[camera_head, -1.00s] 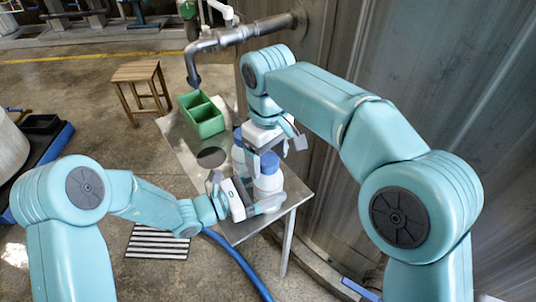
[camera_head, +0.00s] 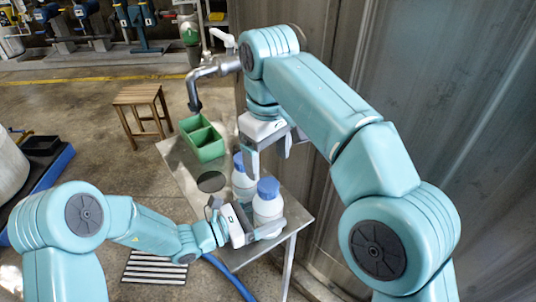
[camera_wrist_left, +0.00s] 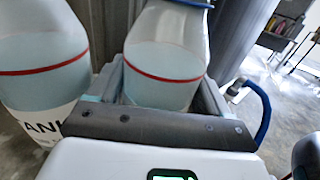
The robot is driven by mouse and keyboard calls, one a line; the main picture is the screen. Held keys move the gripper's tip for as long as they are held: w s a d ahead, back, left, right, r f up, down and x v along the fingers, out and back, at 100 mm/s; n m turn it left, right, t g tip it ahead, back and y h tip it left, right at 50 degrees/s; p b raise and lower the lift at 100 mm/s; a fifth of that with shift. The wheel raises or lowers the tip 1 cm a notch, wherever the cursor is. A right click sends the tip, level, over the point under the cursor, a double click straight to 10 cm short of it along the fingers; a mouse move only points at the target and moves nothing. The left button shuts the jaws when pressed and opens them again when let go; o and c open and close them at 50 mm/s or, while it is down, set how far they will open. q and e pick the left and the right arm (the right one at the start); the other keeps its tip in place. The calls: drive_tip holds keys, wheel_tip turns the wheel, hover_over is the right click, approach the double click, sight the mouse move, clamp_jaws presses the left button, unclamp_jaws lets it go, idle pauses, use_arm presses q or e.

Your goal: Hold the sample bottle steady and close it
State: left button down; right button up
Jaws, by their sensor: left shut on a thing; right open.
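Two white bottles with blue caps stand close together on the metal table. My left gripper (camera_head: 262,230) is shut around the body of the nearer bottle (camera_head: 267,210), whose blue cap (camera_head: 268,187) sits on top. In the left wrist view the held bottle (camera_wrist_left: 165,60) is between the fingers, with pale liquid and a red line. The other bottle (camera_head: 243,185) stands behind it, also capped; in the wrist view it is at the left (camera_wrist_left: 40,85). My right gripper (camera_head: 268,153) is open and empty above the bottles. I cannot tell how tight the cap is.
A green divided box (camera_head: 205,140) and a dark disc (camera_head: 211,181) are on the metal table (camera_head: 180,158). A grey pipe (camera_head: 212,72) hangs over the box. A wooden stool (camera_head: 140,100) stands beyond the table.

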use_arm(q)
unclamp_jaws()
drive_tip(key=v, duration=1.6)
use_arm(e)
drive_tip(key=shift+r, duration=0.25)
use_arm(q)
drive_tip(key=shift+s+a, duration=0.15)
